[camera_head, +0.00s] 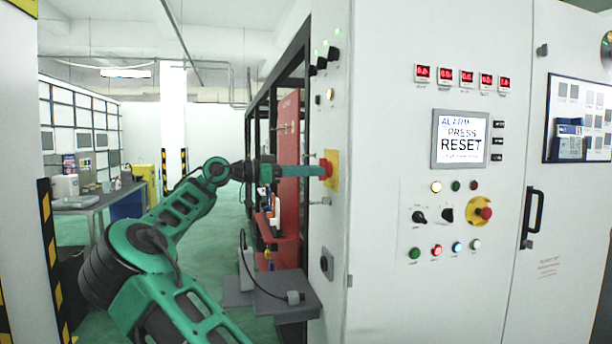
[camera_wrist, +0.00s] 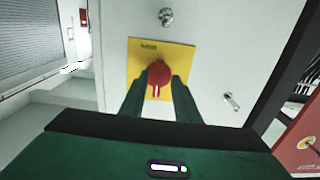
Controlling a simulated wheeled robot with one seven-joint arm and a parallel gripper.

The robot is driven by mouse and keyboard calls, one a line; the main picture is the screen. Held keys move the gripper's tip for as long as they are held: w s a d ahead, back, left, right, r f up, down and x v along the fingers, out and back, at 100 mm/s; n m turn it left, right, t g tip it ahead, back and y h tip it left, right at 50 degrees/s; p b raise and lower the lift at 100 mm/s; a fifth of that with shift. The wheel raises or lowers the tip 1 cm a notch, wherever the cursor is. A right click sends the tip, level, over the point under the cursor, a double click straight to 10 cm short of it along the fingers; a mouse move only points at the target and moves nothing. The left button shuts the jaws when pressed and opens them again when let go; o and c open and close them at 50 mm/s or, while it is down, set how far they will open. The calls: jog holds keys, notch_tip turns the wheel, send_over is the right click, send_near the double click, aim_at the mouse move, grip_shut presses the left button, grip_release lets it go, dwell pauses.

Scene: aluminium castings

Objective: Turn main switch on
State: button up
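The main switch is a red rotary knob (camera_wrist: 158,76) on a yellow plate (camera_wrist: 136,58), mounted on the side wall of the white cabinet. In the head view the red knob (camera_head: 326,169) and the yellow plate (camera_head: 333,163) show at the cabinet's left side. My gripper (camera_wrist: 158,84) reaches the knob with one green finger on each side of it. In the head view my gripper (camera_head: 318,171) points right, with its tips at the knob. Whether the fingers press on the knob or stand slightly apart from it I cannot tell. The knob's exact turn position is unclear.
The white cabinet front (camera_head: 430,290) carries a screen (camera_head: 460,138) reading "ALARM PRESS RESET", several buttons and a red emergency stop (camera_head: 485,212). A grey shelf (camera_head: 285,300) juts out below my gripper. A metal latch (camera_wrist: 231,101) sits right of the plate, a keylock (camera_wrist: 166,16) above.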

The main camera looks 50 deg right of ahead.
jog(key=v, duration=1)
jog(key=shift+w, duration=0.25)
jog(key=shift+a+f, duration=0.1)
